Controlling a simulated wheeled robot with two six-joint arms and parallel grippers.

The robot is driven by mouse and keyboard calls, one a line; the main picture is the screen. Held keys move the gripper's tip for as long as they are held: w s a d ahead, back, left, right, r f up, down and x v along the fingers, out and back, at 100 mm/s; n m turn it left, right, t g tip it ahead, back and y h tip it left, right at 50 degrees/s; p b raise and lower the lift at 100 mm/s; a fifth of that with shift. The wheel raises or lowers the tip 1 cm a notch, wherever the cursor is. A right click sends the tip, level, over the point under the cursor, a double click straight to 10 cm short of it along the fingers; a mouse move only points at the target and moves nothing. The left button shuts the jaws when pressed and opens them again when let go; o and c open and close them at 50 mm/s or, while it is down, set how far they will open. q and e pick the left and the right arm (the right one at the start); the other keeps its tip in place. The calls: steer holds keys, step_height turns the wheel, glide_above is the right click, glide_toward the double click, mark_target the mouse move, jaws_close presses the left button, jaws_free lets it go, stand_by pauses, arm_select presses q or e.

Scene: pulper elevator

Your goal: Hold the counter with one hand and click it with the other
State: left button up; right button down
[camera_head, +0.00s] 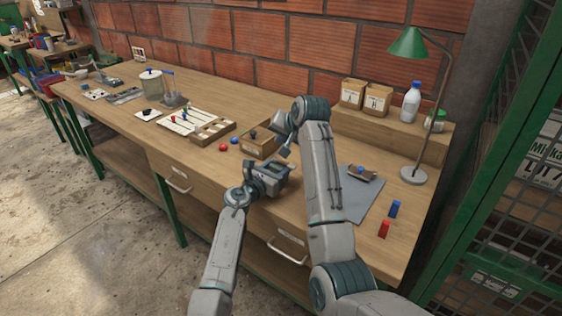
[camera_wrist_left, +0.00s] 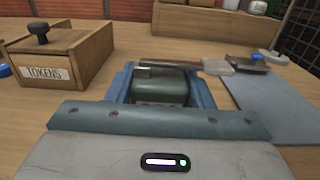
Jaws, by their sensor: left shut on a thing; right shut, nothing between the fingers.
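The counter (camera_wrist_left: 162,92), a dark grey-green metal body, sits between the blue fingers of my left gripper (camera_head: 269,176) in the left wrist view. My left gripper is shut on it over the front part of the bench. In the head view the counter is mostly hidden by the gripper. My right gripper (camera_head: 285,150) is shut and empty, pointing down just above and behind the left one. Its fingertips are small and partly hidden by my right arm, and I cannot tell whether they touch the counter.
A wooden tokens box (camera_wrist_left: 60,58) with a dark knob stands close behind the left gripper. Red (camera_head: 384,228) and blue (camera_head: 394,209) blocks and a green lamp (camera_head: 413,174) stand farther right.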

stand_by(0.3)
arm_select(q)
steer(key=o, duration=1.1)
